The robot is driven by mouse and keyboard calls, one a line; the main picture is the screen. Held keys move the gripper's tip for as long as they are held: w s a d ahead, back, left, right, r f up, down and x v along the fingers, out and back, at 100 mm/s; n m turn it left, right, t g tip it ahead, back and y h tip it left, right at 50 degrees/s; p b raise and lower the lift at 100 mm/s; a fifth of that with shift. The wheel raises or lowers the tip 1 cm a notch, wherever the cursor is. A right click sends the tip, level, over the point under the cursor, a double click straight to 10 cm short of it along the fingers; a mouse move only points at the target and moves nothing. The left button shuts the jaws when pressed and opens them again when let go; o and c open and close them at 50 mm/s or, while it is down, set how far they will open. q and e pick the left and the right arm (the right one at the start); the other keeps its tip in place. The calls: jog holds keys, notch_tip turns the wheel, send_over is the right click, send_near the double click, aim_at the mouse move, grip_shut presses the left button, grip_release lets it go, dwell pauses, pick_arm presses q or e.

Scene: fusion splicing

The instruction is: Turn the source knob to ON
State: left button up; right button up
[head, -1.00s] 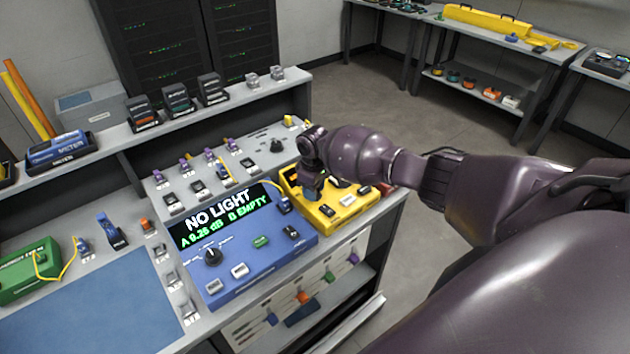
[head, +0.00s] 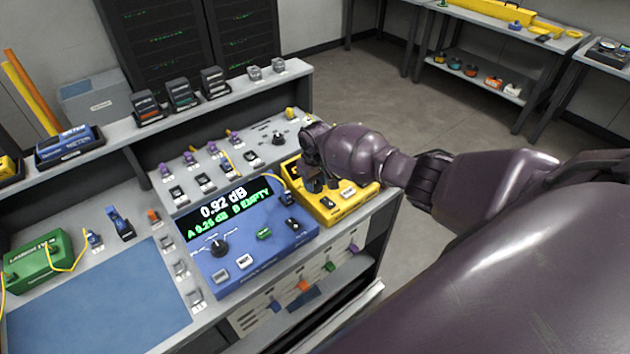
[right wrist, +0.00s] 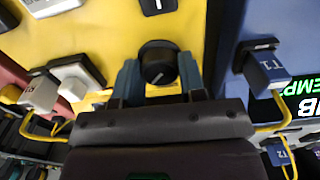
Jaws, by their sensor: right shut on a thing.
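The yellow source box (head: 338,208) stands at the right end of the bench, right of the blue meter. My right gripper (head: 314,186) is over its left part and hides the knob in the head view. In the right wrist view the black source knob (right wrist: 158,62) with a pale pointer line sits between the two fingers of my right gripper (right wrist: 158,78), which is shut on it. The blue meter (head: 262,262) has a display (head: 228,212) reading "0.92 dB" above "A 0.26 dB B EMPTY". My left gripper is not in view.
A yellow cable (right wrist: 284,112) with a blue T1 plug (right wrist: 266,68) runs close beside the gripper. The meter's own black knob (head: 218,247) is to the left. A green box (head: 38,262) and blue mat (head: 95,290) lie farther left.

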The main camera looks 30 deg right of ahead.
jog(key=o, duration=0.9)
jog(key=shift+r, duration=0.1)
notch_tip(320, 180, up, 11)
jog(key=shift+f, duration=0.15)
dwell(0.5)
